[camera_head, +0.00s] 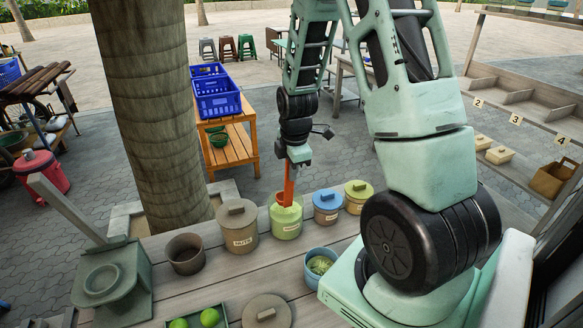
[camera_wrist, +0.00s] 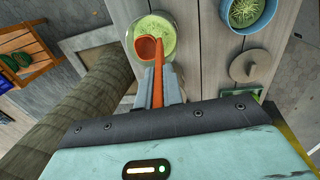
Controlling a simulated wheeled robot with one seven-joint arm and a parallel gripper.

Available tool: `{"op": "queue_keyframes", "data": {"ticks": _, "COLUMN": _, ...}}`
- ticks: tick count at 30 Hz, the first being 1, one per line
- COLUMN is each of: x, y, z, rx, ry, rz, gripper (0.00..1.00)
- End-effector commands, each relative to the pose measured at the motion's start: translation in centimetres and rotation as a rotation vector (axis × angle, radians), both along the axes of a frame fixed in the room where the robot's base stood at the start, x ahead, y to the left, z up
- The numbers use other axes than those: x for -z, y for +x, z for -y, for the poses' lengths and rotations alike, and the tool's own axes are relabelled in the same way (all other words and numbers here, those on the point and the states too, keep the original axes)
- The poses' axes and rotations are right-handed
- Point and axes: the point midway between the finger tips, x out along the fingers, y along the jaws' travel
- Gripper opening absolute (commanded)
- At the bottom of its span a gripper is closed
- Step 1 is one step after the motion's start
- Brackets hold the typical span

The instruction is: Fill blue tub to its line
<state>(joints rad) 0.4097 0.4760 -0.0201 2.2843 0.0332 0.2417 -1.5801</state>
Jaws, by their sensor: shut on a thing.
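The blue tub (camera_head: 317,278) stands on the plank counter, right of and nearer than the green jar, with pale green shreds inside; it also shows at the top right of the wrist view (camera_wrist: 270,22). No fill line can be made out. My gripper (camera_head: 299,160) is shut on the handle of an orange scoop (camera_head: 288,190), pointing down over the open green jar (camera_head: 286,222). In the wrist view the scoop's round bowl (camera_wrist: 149,48) is within the rim of the jar (camera_wrist: 171,20), among green contents. Whether the scoop holds any is unclear.
A lidded grey-brown jar (camera_head: 240,240) stands left of the green jar; lidded blue (camera_head: 327,215) and yellow-green (camera_head: 357,205) jars stand right. A loose lid (camera_head: 266,308) lies in front. An open brown pot (camera_head: 185,262) and a tree trunk (camera_head: 150,120) are left.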

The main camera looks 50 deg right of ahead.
Motion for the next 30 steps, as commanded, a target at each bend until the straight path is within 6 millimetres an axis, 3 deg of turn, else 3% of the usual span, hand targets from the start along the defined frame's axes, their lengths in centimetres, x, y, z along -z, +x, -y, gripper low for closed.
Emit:
{"op": "queue_keyframes", "data": {"ticks": 1, "x": 1.1, "y": 0.0, "z": 0.0, "rx": 0.000, "ry": 0.000, "rz": -0.001, "gripper": 0.00}}
{"op": "queue_keyframes", "data": {"ticks": 15, "x": 5.9, "y": 0.0, "z": 0.0, "rx": 0.001, "ry": 0.001, "rz": 0.000, "gripper": 0.00}}
{"op": "queue_keyframes", "data": {"ticks": 30, "x": 6.3, "y": 0.0, "z": 0.0, "rx": 0.001, "ry": 0.001, "rz": 0.000, "gripper": 0.00}}
